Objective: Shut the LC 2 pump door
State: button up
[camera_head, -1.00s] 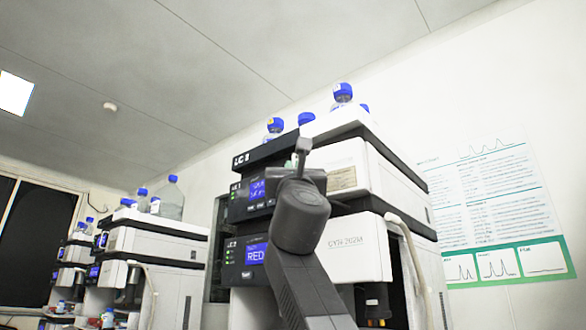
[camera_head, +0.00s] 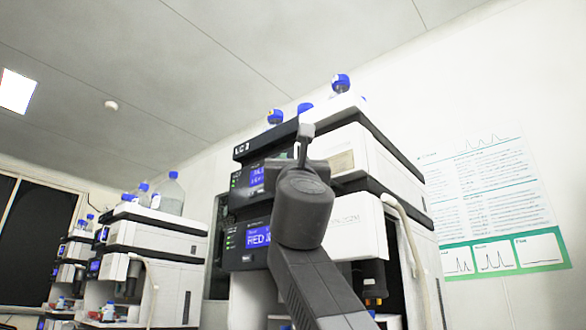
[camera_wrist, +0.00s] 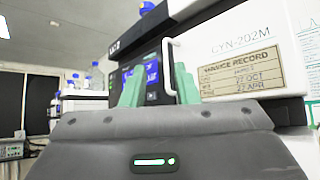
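The LC 2 stack (camera_head: 283,136) stands ahead, with its label at the top and blue displays on its left face. Contact is unclear. In the head view my wrist hides part of the stack's front.
Solvent bottles (camera_head: 341,82) with blue caps stand on top of the stack. A pale hose (camera_head: 402,215) hangs down its right side. Similar stacks (camera_head: 155,240) stand at the left. A poster (camera_head: 490,190) is on the right wall.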

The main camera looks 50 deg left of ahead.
jog(key=b+v, duration=0.4)
jog(key=v, duration=0.4)
jog(key=shift+r, duration=0.1)
jog(key=shift+p+x, duration=4.85)
jog(key=shift+x, duration=2.1)
jog(key=b+v, duration=1)
jog(key=v, duration=0.4)
jog(key=w+a+r+g+y+p, duration=0.1)
jog(key=w+a+r+p, duration=0.4)
jog(key=a+r+p, duration=0.2)
notch_tip(320, 180, up, 3)
jog(key=p, duration=0.2)
jog(key=shift+w+a+n+p, duration=0.15)
jog(key=shift+a+n+p, duration=0.15)
jog(key=shift+n, duration=0.1)
